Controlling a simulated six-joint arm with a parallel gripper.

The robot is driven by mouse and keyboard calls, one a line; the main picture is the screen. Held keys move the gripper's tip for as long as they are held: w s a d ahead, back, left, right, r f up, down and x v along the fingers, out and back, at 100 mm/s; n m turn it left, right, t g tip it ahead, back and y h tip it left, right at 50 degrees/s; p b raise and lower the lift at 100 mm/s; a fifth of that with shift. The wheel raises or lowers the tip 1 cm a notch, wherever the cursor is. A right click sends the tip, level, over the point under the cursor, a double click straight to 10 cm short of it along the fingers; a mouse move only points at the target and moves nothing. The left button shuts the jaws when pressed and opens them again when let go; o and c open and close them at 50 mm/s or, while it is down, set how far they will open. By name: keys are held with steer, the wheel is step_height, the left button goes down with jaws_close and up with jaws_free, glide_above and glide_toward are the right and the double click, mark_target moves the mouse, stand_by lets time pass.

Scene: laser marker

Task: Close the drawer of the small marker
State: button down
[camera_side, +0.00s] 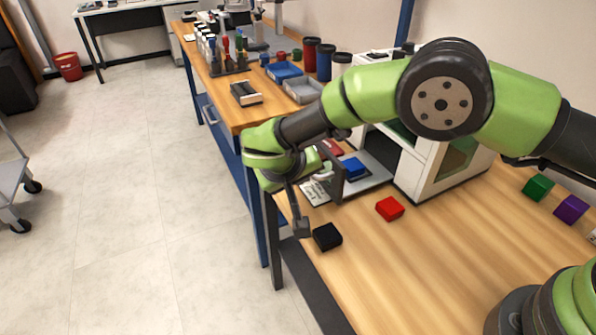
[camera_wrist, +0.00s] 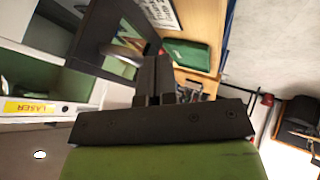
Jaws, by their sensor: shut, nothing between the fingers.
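The small marker (camera_side: 425,165) is a white box-shaped machine on the wooden bench. Its drawer (camera_side: 372,182) is out, a grey tray with a dark upright front panel (camera_side: 337,182). A blue block (camera_side: 354,167) sits on the tray. In the wrist view the dark drawer front (camera_wrist: 98,32) shows at upper left with a pale curved handle (camera_wrist: 120,53). My gripper (camera_side: 312,165) is on the outer side of the drawer front, close to the handle. Its fingers (camera_wrist: 155,62) are shut and empty in the wrist view. Whether they touch the front or handle cannot be told.
A red block (camera_side: 390,208) and a black block (camera_side: 327,237) lie on the bench near the drawer. Green (camera_side: 538,187) and purple (camera_side: 571,209) blocks lie at right. Blue (camera_side: 283,71) and grey (camera_side: 302,90) bins stand behind.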

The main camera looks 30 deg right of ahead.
glide_above(358, 177)
stand_by(0.3)
steer(key=a, duration=0.4)
steer(key=shift+s+a+f, duration=0.1)
steer(key=shift+f, duration=0.3)
steer(key=s+a+r+m+g+y, duration=0.1)
steer(key=s+r, duration=0.2)
steer(key=r, duration=0.4)
steer(key=s+r, duration=0.4)
steer(key=r, duration=0.3)
steer(key=s+d+r+m+t+y, duration=0.1)
steer(key=s+d+r+y, duration=0.2)
steer(key=s+r, duration=0.3)
steer(key=s+d+r+t+y, duration=0.2)
steer(key=s+r+y, duration=0.2)
steer(key=s, duration=0.9)
steer(key=shift+s+d+r+m, duration=0.25)
steer(key=shift+d+r+m, duration=0.15)
steer(key=shift+r, duration=0.5)
